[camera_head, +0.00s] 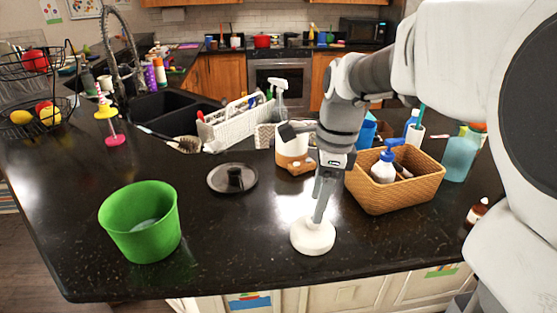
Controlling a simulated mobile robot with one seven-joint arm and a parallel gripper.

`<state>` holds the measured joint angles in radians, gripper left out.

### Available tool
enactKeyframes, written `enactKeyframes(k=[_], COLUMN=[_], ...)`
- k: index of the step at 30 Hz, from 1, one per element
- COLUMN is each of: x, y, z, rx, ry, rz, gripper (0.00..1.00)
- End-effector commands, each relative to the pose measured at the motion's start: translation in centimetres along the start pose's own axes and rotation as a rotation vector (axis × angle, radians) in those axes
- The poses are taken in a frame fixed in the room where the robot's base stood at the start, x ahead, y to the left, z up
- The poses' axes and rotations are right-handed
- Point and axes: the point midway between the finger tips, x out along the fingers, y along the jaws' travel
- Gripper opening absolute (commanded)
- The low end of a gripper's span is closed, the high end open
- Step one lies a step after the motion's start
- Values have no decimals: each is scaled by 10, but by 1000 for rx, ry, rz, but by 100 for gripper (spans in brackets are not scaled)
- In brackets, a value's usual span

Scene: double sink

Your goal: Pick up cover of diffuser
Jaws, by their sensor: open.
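A white domed piece with a narrow neck (312,238), which looks like the diffuser cover, stands on the dark counter near its front edge. My gripper (320,212) points down right above it, with its grey fingers at the neck. The fingers are seen nearly edge-on, so the gap between them and any contact with the neck are hard to see. A white and tan container (292,152) stands behind, left of my arm; I cannot tell whether it is the diffuser's body.
A black round lid (233,178) lies left of my gripper, and a green bucket (140,222) stands farther left. A wicker basket (395,192) with bottles is close on the right. A white caddy (235,124) and the black sink (165,108) are behind. Counter between bucket and domed piece is clear.

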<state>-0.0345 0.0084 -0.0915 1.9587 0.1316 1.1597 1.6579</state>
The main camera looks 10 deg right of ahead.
Motion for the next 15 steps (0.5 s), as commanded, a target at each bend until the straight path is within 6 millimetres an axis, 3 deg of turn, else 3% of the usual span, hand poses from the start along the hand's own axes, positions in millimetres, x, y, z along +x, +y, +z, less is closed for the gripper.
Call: enactKeyframes(k=[7, 15], x=[37, 44], y=[-2, -2], z=[-3, -3], rx=[1, 0], ry=[0, 0], rz=[3, 1], gripper=[71, 71])
